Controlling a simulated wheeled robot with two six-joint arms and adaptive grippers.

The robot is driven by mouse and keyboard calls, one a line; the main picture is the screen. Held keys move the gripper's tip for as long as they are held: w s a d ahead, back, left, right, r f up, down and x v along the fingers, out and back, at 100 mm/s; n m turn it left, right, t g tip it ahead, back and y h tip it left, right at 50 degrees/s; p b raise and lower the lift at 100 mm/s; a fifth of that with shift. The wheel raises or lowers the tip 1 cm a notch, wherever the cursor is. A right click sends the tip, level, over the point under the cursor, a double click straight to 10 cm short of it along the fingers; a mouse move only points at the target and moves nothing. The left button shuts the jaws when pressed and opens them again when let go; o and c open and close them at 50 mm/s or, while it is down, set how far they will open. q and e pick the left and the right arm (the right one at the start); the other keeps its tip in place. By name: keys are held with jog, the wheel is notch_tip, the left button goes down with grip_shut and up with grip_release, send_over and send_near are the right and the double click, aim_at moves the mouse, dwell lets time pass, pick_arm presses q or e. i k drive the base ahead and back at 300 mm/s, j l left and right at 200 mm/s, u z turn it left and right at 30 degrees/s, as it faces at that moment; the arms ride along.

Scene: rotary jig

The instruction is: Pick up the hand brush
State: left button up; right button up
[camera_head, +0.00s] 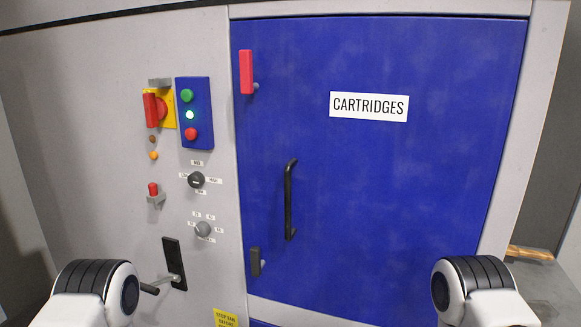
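No hand brush can be made out for certain. Parts of both my arms show at the bottom left and bottom right. Neither of my grippers is in view.
A grey cabinet has a closed blue door (400,190) labelled CARTRIDGES, with a black handle (289,200). Left of it are a button box (194,113), a red-yellow switch (158,109), knobs and a lever (173,264). A grey surface (548,285) lies at lower right.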

aim_at(512, 252)
jog(key=z, duration=1.3)
